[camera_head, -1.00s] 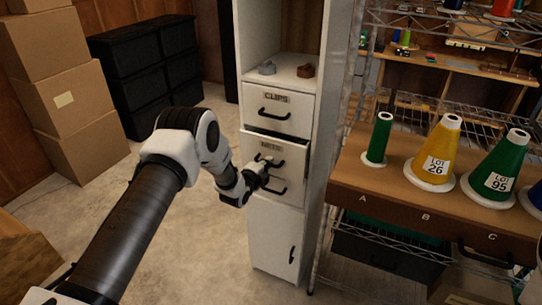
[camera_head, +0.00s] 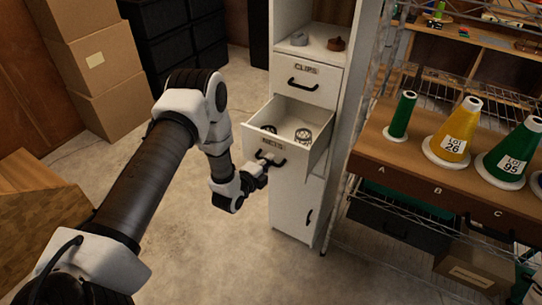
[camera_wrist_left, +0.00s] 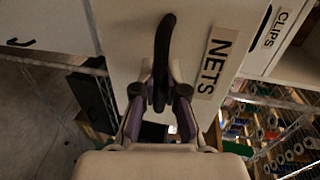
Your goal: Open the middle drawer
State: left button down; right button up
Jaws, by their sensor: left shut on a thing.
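The middle drawer (camera_head: 262,126), labelled NETS, stands pulled out from the white cabinet, and a few small round things lie inside it. My left gripper (camera_head: 262,164) is at the drawer's front, shut on its black handle (camera_head: 270,159). In the left wrist view the handle (camera_wrist_left: 164,60) runs between the two fingers of the left gripper (camera_wrist_left: 159,95), beside the NETS label (camera_wrist_left: 214,62). My right gripper is in neither view.
The CLIPS drawer (camera_head: 304,87) above is shut, and a lower door (camera_head: 296,205) is shut below. A shelf with cones (camera_head: 452,135) stands close on the right. Cardboard boxes (camera_head: 95,60) and black drawers (camera_head: 175,45) stand behind my left arm. The floor in front is clear.

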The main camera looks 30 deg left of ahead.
pick_arm(q)
jog(key=c, duration=1.2)
grip_release()
jog(key=v, duration=1.2)
